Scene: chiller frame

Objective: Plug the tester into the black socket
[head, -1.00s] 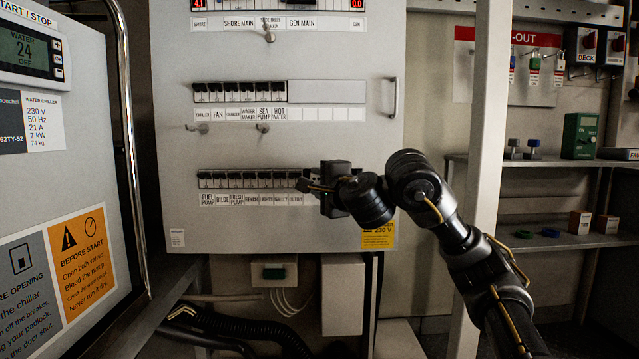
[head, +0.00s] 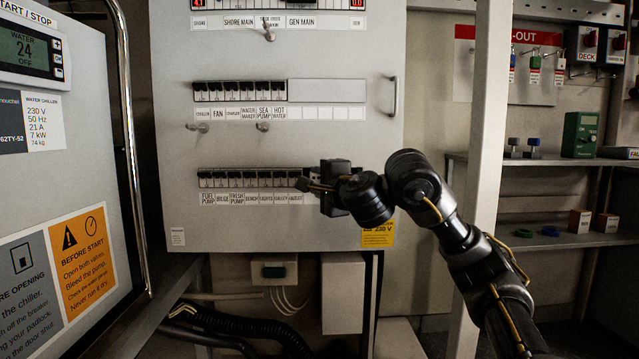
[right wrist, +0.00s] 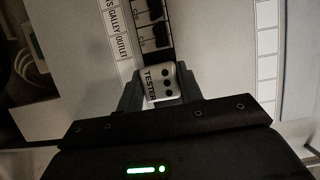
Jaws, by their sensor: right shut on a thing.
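The tester (right wrist: 163,84) is a small white block with black dots and the word TESTER. It sits between the fingers of my right gripper (right wrist: 158,88), which is shut on it. In the head view my right gripper (head: 318,188) is at the right end of the lower breaker row (head: 245,179), close in front of the grey panel (head: 230,225); the tester is hidden there. I cannot make out a black socket for certain in either view. My left gripper is not in view.
A white box with a dark green insert (head: 273,270) and a plain white box (head: 342,293) are below the panel. The chiller (head: 60,200) with its metal rail stands at left. A pale post (head: 487,130) and shelves (head: 560,240) stand at right.

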